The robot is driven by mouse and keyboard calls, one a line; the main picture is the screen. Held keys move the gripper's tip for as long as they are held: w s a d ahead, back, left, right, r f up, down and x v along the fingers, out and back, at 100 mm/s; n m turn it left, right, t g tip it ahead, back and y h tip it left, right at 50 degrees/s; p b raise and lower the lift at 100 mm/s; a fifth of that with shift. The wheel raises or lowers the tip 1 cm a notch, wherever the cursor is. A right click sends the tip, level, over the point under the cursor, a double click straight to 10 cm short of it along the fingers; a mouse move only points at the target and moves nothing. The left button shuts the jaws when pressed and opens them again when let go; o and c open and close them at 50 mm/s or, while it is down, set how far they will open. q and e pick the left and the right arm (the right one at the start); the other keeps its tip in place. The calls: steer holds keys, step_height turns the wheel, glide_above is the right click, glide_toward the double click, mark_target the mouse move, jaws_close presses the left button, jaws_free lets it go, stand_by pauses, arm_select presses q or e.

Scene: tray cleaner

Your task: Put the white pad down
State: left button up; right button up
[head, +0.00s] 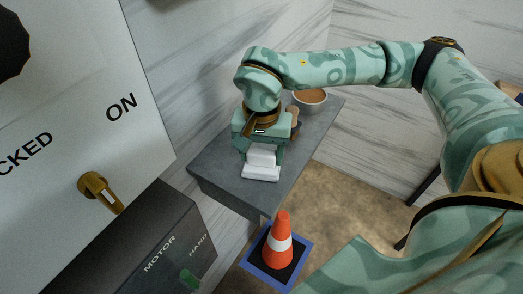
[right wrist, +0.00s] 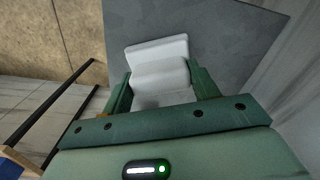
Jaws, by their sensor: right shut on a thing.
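The white pad (head: 261,172) is a small white block with a wider flat foot and a narrower upper part. My right gripper (head: 262,157) is shut on its upper part, over the grey table (head: 225,185). In the right wrist view the pad (right wrist: 158,60) sits between the two green fingers (right wrist: 160,88), with the grey tabletop (right wrist: 215,30) behind it. Whether the pad's underside touches the table, I cannot tell. My left gripper is not in view.
A brown bowl (head: 310,98) stands at the table's back, with a brown object (head: 295,117) partly hidden beside my gripper. An orange cone (head: 281,235) stands on a blue-edged mat (head: 251,262) before the table. A dark box marked MOTOR and HAND (head: 150,235) is at left.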

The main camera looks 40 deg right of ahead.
mark_target(262, 151)
steer(key=o, duration=0.9)
steer(key=shift+f, duration=0.1)
step_height(262, 151, up, 12)
steer(key=p, duration=0.3)
steer(key=shift+r, duration=0.2)
